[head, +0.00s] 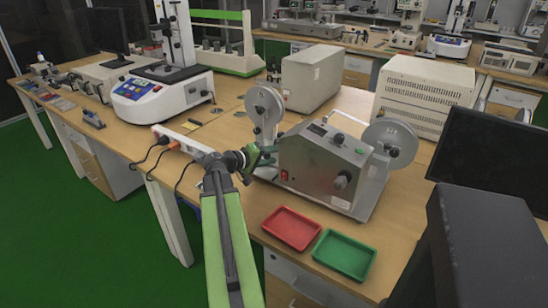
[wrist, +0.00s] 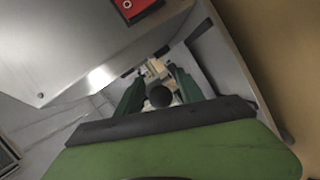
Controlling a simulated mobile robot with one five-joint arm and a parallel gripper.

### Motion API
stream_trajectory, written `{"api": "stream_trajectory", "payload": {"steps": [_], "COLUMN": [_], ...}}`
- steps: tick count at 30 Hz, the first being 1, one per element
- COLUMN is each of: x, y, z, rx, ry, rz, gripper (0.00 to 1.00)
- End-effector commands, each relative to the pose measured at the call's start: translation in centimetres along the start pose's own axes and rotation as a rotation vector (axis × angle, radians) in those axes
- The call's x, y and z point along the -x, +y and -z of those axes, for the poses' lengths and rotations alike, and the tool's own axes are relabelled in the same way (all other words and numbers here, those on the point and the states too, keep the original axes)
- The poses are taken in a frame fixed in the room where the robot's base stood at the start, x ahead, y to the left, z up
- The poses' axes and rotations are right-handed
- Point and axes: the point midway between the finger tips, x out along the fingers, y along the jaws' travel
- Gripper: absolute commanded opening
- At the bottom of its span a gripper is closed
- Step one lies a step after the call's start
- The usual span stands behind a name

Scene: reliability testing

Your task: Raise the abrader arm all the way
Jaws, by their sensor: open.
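The abrader is a silver-grey machine (head: 318,165) on the wooden bench, with a round grey disc on each side, a knob and a red switch on its front. The red switch also shows at the top of the wrist view (wrist: 137,7). My gripper (head: 268,155) is at the left side of the machine, close to its front edge. In the wrist view its dark green fingers (wrist: 158,85) are apart, with a dark round knob (wrist: 159,96) between them. I cannot tell whether they touch it. In the head view my gripper hides this spot, and I cannot make out the abrader arm clearly.
A red tray (head: 291,229) and a green tray (head: 344,255) lie at the bench's front edge. A grey box (head: 311,78) stands behind the machine. A power strip (head: 180,140) with cables is left of my arm. A dark monitor (head: 490,155) is at right.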

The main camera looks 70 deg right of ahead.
Motion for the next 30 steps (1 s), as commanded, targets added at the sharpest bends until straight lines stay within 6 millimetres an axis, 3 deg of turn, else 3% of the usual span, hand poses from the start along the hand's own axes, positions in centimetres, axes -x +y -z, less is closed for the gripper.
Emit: {"api": "stream_trajectory", "payload": {"steps": [8,18,30], "x": [-0.15,-0.1,-0.06], "y": [0.02,-0.03,-0.12], "z": [0.02,0.04,0.06], "rx": [0.0,0.0,0.0], "ry": [0.001,0.001,0.002], "rz": [0.0,0.001,0.004], "gripper": [0.45,0.0,0.0]}}
